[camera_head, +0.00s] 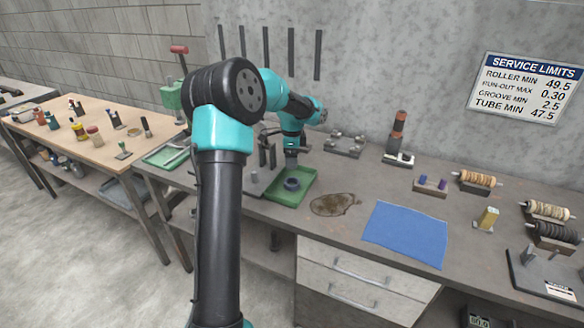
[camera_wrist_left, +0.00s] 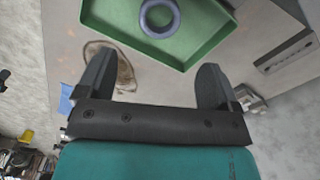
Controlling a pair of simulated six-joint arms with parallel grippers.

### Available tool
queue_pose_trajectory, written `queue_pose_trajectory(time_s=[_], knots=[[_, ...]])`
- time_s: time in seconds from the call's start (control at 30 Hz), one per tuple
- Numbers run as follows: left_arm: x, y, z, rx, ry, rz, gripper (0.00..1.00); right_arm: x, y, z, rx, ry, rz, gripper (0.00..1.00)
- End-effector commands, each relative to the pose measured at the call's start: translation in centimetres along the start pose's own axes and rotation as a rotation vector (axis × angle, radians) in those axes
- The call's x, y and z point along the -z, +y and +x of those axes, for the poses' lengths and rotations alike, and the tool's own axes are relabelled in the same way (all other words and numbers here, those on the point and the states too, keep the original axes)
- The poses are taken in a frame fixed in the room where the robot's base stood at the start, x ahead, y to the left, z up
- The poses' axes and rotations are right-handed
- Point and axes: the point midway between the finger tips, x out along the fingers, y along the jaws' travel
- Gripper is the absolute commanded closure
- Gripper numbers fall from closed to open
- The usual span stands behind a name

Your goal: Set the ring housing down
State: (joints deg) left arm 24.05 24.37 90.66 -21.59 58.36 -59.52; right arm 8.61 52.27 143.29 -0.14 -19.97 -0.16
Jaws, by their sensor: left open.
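The ring housing (camera_head: 293,184) is a dark blue-grey ring lying in a green tray (camera_head: 274,200) on the workbench. In the left wrist view the ring housing (camera_wrist_left: 160,18) shows at the top edge, partly cut off, inside the green tray (camera_wrist_left: 196,57). My left gripper (camera_head: 291,163) is above the tray, pointing down near the ring. In the left wrist view my left gripper (camera_wrist_left: 154,72) has its two fingers wide apart with nothing between them, clear of the ring. My right gripper does not show in either view.
A brown stain (camera_head: 335,204) and a blue cloth (camera_head: 405,234) lie right of the tray. A grey metal fixture (camera_head: 344,144) stands behind, and a tool with a red-brown handle (camera_head: 398,138) beside it. Rollers on stands (camera_head: 478,180) fill the right side. Bench around the stain is clear.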

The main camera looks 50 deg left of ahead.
Motion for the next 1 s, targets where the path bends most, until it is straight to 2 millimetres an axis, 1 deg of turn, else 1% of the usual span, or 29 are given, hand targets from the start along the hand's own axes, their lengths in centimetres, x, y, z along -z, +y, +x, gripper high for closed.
queue_pose_trajectory(time_s=[0.03,0.1,0.2,1.0], knots=[[0.02,-0.02,-0.53,0.001,0.001,0.000,0.14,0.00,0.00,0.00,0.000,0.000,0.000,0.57],[0.02,-0.01,-0.94,0.001,0.001,0.000,0.14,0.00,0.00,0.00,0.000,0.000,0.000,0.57],[0.02,0.02,-1.19,-0.001,0.000,0.000,0.14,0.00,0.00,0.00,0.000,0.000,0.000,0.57],[0.02,0.02,-1.18,-0.001,0.000,0.000,0.14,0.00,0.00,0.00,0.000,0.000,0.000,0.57]])
